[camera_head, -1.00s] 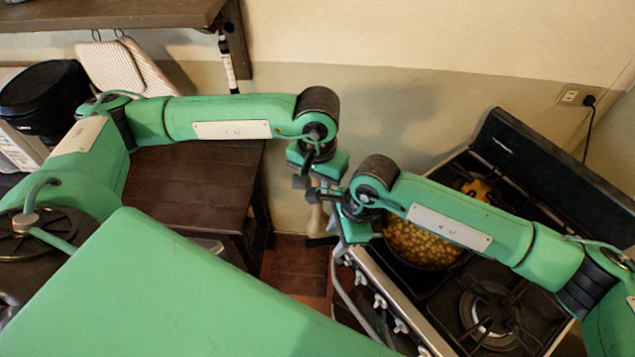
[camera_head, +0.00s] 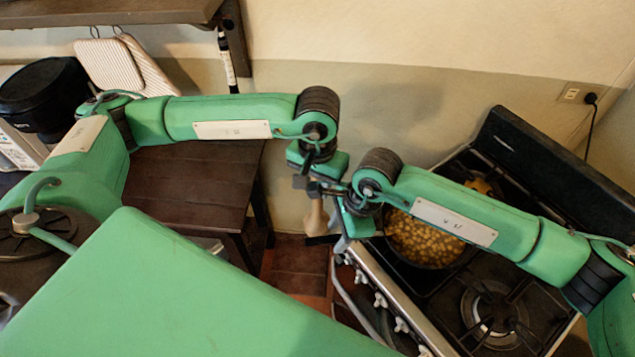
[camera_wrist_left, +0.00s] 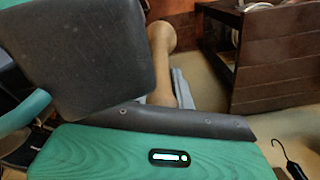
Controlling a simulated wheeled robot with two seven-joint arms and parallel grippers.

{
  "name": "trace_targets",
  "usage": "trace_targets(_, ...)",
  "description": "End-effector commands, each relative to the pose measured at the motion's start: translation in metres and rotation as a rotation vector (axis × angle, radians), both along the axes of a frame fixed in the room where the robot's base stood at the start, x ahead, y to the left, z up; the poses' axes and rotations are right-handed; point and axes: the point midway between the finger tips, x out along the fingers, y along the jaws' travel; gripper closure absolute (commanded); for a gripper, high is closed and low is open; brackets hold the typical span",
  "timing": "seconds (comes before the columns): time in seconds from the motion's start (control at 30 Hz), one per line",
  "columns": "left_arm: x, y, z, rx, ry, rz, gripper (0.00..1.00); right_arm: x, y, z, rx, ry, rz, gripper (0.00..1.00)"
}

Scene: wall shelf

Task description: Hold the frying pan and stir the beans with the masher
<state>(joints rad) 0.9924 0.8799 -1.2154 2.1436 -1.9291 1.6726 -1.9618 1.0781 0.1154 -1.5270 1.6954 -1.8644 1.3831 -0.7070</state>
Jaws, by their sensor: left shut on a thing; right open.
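The frying pan of beans (camera_head: 425,240) sits on the stove, partly hidden behind my right forearm. The wooden masher (camera_head: 316,219) hangs head down below my left gripper (camera_head: 311,187), which is shut on it. The masher also shows in the left wrist view (camera_wrist_left: 161,50), its wide end away from the camera and its grip hidden by the jaw. My right gripper (camera_head: 334,211) is open, close beside the masher and left of the pan, and apart from the pan. The pan's handle cannot be made out.
The stove (camera_head: 490,310) has a bare front burner and knobs along its front edge. A dark wooden table (camera_head: 195,185) stands left. A shelf (camera_head: 110,15) hangs above, with striped pot holders (camera_head: 110,68) below it. A black pot (camera_head: 42,95) stands far left.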

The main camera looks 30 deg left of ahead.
Motion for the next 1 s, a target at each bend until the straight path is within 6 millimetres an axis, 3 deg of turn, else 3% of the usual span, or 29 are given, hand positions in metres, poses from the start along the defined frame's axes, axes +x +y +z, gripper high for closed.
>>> trace_targets(0.2, 0.0, 0.0, -0.029, 0.001, 0.0, 0.0, 1.0, 0.029, -0.035, -0.002, -0.002, -0.004, -0.007, 0.57)
trace_targets(0.5, 0.0, 0.0, -0.052, 0.0, 0.0, 0.0, 1.0, 0.066, -0.081, 0.001, 0.0, -0.003, -0.004, 0.57)
trace_targets(0.7, 0.0, 0.0, -0.056, 0.0, -0.001, 0.0, 1.0, 0.076, -0.093, 0.003, 0.0, -0.003, -0.001, 0.57)
trace_targets(1.0, 0.0, 0.0, -0.054, 0.0, -0.001, 0.0, 1.0, 0.077, -0.094, 0.006, 0.001, -0.002, 0.0, 0.57)
